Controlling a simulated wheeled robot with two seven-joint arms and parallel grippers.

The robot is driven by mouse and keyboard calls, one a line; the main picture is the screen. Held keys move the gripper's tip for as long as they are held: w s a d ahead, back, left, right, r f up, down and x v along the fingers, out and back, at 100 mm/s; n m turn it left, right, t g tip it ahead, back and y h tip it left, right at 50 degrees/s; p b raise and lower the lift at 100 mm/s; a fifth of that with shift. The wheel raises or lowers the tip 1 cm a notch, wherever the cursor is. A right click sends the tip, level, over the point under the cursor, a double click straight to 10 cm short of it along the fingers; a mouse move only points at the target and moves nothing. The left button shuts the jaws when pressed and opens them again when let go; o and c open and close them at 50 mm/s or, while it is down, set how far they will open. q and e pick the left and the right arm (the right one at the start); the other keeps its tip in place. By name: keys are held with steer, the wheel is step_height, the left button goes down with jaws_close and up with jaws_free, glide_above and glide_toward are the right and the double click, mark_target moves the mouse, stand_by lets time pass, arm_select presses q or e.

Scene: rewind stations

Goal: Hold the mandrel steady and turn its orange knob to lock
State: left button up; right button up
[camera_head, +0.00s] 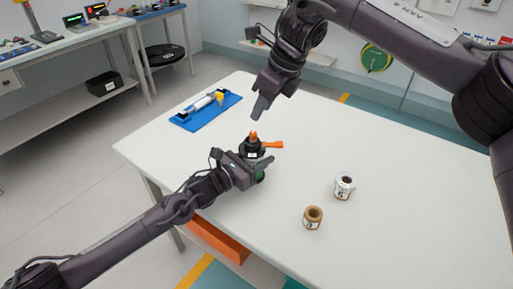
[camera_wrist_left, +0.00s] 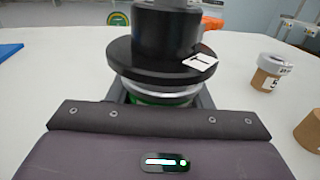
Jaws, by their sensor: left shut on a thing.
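The mandrel (camera_head: 252,146) stands upright on the white table, a black body with an orange tip. Its orange knob (camera_head: 273,144) sticks out to the right like a lever, and a bit of it shows behind the black body in the left wrist view (camera_wrist_left: 212,23). My left gripper (camera_head: 257,168) is shut around the lower part of the mandrel, below the black flange (camera_wrist_left: 160,62) with its white label. A silver ring and green part show there. My right gripper (camera_head: 262,107) hangs above and behind the mandrel, apart from it; its finger gap cannot be made out.
A white-topped spool (camera_head: 344,187) and a brown spool (camera_head: 313,217) stand on the table (camera_head: 420,200) to the right of the mandrel. A blue tray (camera_head: 190,121) with a white and yellow tool lies at the back left. An orange bin (camera_head: 218,241) sits below the front edge.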

steer(key=s+a+f+m+y, duration=0.2)
steer(key=s+a+m+y, duration=0.25)
steer(key=a+m, duration=0.35)
steer(key=s+a+f+m+y, duration=0.35)
steer(key=a+m+y, duration=0.25)
steer(key=a, duration=0.4)
steer(key=m+t+h, duration=0.3)
steer(key=m+t, duration=0.9)
steer(key=m, duration=1.4)
glide_toward(256, 137)
steer(key=shift+y, duration=0.25)
steer(key=x, duration=1.1)
steer(key=shift+f, duration=0.1)
